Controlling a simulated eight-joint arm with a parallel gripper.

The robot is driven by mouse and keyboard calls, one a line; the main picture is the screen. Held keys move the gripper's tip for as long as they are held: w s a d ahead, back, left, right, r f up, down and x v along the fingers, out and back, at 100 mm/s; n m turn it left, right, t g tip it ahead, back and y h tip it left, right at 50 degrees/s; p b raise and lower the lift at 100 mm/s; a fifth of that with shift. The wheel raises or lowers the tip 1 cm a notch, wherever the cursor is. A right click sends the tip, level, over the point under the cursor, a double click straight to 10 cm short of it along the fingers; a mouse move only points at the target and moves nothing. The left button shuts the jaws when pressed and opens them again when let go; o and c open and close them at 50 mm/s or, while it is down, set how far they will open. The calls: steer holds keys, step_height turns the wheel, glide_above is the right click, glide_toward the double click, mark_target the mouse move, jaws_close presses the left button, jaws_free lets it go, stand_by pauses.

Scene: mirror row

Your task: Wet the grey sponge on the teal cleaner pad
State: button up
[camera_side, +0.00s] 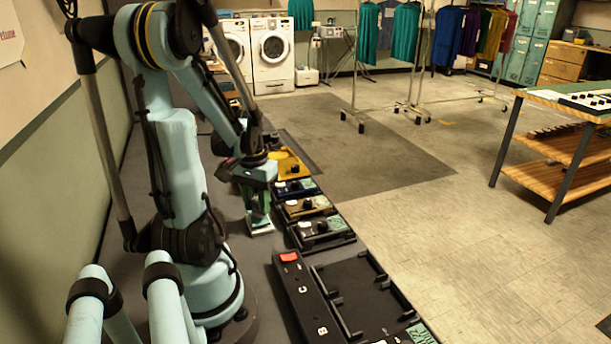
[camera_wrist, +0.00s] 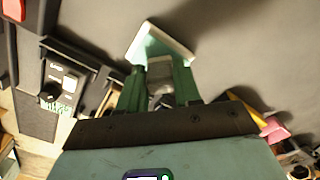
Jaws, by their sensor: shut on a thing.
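My gripper (camera_side: 259,216) points down over the dark bench, left of the row of trays. Its green fingers also show in the wrist view (camera_wrist: 160,88), shut on a small grey thing (camera_wrist: 160,75), which looks like the grey sponge and is mostly hidden by the fingers. At the fingertips is a pale square with a white rim and teal inside (camera_wrist: 150,38), which looks like the teal cleaner pad. Its pale edge shows in the side view (camera_side: 262,231) below the fingers. I cannot tell whether the sponge touches it.
A row of dark trays with grey (camera_side: 320,229), tan (camera_side: 296,208) and yellow (camera_side: 288,167) fittings runs along the bench right of my gripper. A long black block (camera_side: 305,300) with letters and a red patch lies nearer, beside a black frame tray (camera_side: 345,270). Bare bench surrounds the gripper's left.

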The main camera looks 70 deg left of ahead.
mark_target(257, 199)
steer(key=shift+f, duration=0.45)
stand_by(0.4)
steer(key=shift+r, duration=0.1)
stand_by(0.4)
steer(key=shift+r, duration=3.4)
steer(key=w+d+r+m, duration=0.4)
steer(key=w+d, duration=0.4)
steer(key=w, duration=0.4)
steer(key=w+d+r+m, duration=0.2)
steer(key=w+d, duration=0.1)
steer(key=d, duration=0.5)
steer(key=w+d+r+m, duration=0.2)
steer(key=w+d+m, duration=0.1)
steer(key=d, duration=0.5)
steer(key=shift+w, duration=0.55)
